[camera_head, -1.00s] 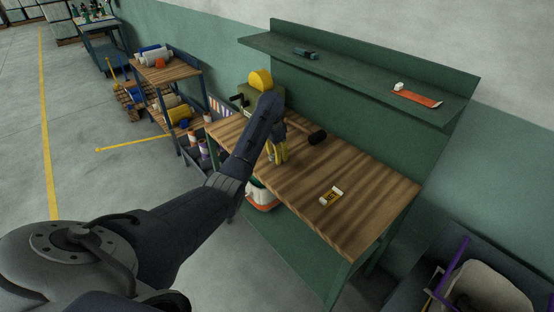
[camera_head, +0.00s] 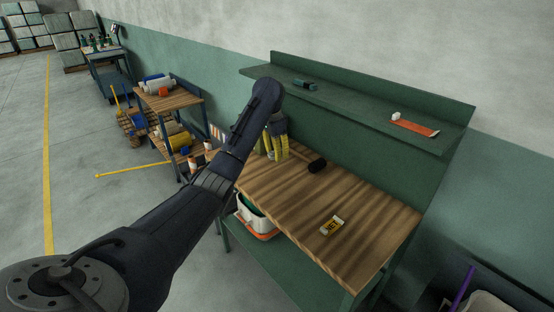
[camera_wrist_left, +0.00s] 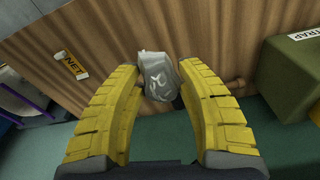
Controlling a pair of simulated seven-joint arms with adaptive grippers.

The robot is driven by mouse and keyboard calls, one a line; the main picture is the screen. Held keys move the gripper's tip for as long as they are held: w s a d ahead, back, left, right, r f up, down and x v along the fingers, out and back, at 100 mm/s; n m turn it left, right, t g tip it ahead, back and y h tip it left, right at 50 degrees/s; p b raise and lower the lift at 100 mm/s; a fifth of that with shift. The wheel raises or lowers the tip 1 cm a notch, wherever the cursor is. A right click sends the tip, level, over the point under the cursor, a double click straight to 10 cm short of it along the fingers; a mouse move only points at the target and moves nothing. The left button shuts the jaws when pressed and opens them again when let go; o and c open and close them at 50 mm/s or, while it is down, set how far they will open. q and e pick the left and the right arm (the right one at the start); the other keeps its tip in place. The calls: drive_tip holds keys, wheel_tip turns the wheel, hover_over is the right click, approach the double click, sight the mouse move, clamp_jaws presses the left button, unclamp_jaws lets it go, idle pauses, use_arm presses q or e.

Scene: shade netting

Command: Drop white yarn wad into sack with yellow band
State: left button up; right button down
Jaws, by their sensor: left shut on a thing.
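My left gripper (camera_head: 278,148) is over the far left part of the wooden bench top, and its yellow fingers point down. In the left wrist view the same gripper (camera_wrist_left: 162,88) is shut on a pale grey-white crumpled wad (camera_wrist_left: 158,73) with light marks on it. The wad cannot be made out in the head view. A pale sack-like thing (camera_head: 487,303) is cut off at the lower right edge of the head view, beside a purple bar. No yellow band can be made out on it. My right gripper is not in view.
A green box (camera_wrist_left: 292,78) stands near the gripper. A green shelf (camera_head: 350,99) runs above the bench. The bench's front right is clear.

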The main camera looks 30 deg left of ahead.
use_arm(q)
drive_tip(key=shift+r, duration=1.35)
drive_tip(key=shift+r, duration=0.1)
